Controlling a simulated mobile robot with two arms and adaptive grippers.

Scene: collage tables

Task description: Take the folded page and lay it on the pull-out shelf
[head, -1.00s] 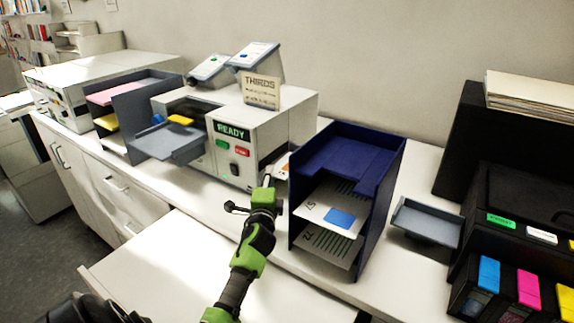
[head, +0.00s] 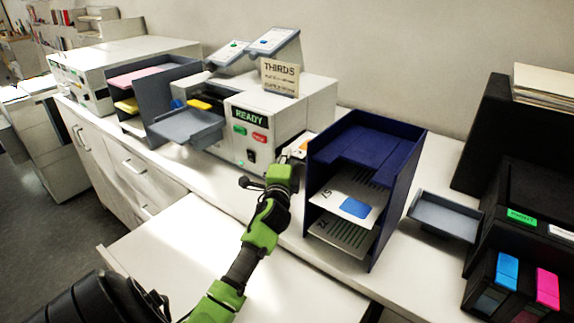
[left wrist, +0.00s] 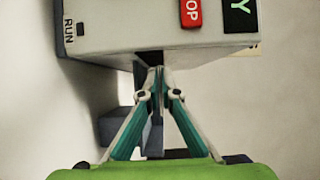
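In the head view my left gripper (head: 286,160) is at the right front of the folding machine (head: 230,135), left of the blue rack. In the left wrist view its fingertips (left wrist: 158,85) come together below the machine's front face, with no page visible between them. A small white piece with an orange mark (head: 299,146) shows just behind the gripper, partly hidden; I cannot tell if it is the folded page. The white pull-out shelf (head: 190,255) extends from the counter front and is bare where visible. My right gripper is out of view.
The blue rack (head: 365,150) holds printed sheets (head: 347,195) close to the right of my gripper. A grey tray (head: 445,215) and black units with colored cartridges (head: 507,272) stand farther right. A grey tray (head: 187,126) juts from the machine's left.

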